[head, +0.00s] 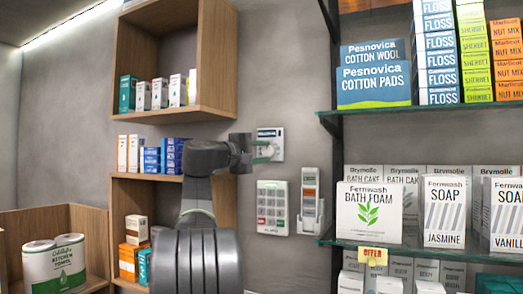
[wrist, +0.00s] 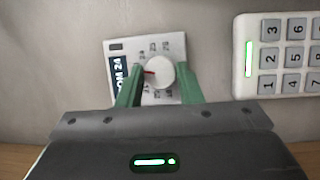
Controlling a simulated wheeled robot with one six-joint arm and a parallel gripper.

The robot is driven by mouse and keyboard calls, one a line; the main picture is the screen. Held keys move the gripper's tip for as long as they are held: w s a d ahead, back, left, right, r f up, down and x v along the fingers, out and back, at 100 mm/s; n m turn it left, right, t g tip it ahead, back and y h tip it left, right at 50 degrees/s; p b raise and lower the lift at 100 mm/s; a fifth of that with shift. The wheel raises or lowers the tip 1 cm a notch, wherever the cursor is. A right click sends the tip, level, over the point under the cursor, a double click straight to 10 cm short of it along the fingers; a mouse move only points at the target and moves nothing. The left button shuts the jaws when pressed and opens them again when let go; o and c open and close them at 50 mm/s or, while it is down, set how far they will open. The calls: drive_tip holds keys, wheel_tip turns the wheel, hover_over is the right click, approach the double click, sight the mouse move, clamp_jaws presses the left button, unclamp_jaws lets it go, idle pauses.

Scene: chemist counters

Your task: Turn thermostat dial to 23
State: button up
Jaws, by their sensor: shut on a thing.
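The thermostat (wrist: 120,47) is a white wall plate with a dark display strip reading "OM 24", its start covered by a finger. Its round white dial (wrist: 160,72) has a red pointer mark aimed left in the wrist view; the small numbers around it are too blurred to read. My gripper (wrist: 159,68) has one green finger on each side of the dial and is shut on it. In the head view the thermostat (head: 272,134) is on the grey wall, partly covered by my gripper (head: 263,151).
A white keypad (head: 272,207) is on the wall below the thermostat, with a handset in a holder (head: 310,200) to its right. Wooden shelves with boxes (head: 190,112) stand left; glass shelves (head: 420,107) with stacked goods stand close on the right.

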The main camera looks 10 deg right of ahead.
drive_tip(key=shift+m, duration=0.4)
drive_tip(key=o, duration=1)
drive_tip(key=shift+c, duration=0.2)
drive_tip(key=r+b+v, duration=0.1)
drive_tip(key=b+v, duration=0.1)
drive_tip(key=v, duration=1.1)
drive_tip(key=shift+s+a+f+g+b, duration=0.2)
drive_tip(key=shift+a+f+g+b, duration=0.1)
drive_tip(key=shift+a, duration=0.05)
